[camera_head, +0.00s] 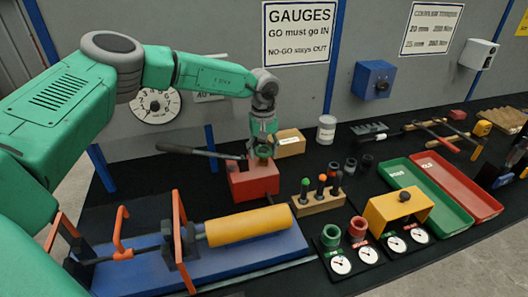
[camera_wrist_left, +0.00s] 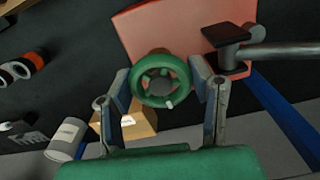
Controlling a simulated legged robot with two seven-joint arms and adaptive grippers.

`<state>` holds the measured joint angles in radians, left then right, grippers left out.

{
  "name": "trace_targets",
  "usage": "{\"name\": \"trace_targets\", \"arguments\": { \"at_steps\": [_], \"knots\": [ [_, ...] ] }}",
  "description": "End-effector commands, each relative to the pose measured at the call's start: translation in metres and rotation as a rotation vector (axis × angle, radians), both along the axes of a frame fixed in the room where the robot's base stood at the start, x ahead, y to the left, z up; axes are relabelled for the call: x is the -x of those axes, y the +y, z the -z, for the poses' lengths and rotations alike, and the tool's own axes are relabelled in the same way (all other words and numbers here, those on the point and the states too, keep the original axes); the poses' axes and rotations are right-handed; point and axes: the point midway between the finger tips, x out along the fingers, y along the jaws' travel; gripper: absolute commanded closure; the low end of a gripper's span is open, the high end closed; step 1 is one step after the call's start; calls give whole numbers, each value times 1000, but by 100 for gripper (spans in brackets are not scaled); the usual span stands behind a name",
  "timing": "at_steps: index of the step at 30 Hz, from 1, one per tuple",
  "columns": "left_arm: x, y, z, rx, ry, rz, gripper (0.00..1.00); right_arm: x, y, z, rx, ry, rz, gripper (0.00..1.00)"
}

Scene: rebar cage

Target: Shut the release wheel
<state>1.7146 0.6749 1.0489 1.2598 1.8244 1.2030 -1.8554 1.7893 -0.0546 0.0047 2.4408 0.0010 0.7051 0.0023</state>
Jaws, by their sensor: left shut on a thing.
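The release wheel (camera_wrist_left: 161,86) is a small green spoked handwheel with a grey hub and a pale knob on its rim. It sits at the end of the red pump block (camera_wrist_left: 178,25), which shows in the head view (camera_head: 255,183) in the middle of the bench. My left gripper (camera_head: 263,147) comes down onto the wheel from above. In the wrist view its two fingers lie on opposite sides of the green rim, shut on it. The fingers partly hide the wheel in the head view. My right gripper is not in view.
A pump lever (camera_head: 198,151) extends left from the red block. A blue base with a yellow cylinder (camera_head: 248,226) lies in front. A wooden block (camera_head: 319,201) with several gauges stands right of the pump; a cardboard box (camera_head: 290,142) and white can (camera_head: 326,130) stand behind.

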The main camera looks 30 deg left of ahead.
Motion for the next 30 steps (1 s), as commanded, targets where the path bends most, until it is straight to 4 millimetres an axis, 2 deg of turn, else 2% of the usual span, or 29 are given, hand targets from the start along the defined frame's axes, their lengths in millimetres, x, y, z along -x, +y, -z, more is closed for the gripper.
{"name": "trace_targets", "arguments": {
  "at_steps": [9, 24, 25, 26, 27, 30],
  "knots": [
    [-3, 3, -2, -2, -9, 105, 81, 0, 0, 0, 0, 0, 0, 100],
    [-5, 2, -4, -2, -15, 124, 81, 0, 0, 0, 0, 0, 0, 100],
    [-5, 3, -4, -2, -15, 124, 49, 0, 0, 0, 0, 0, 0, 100],
    [-5, 2, -4, -2, -15, 124, 39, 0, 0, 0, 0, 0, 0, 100],
    [-4, 2, -3, -1, -14, 124, 30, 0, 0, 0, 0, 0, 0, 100],
    [-3, 1, -3, 0, -10, 125, 30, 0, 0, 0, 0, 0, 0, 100]
  ]
}}
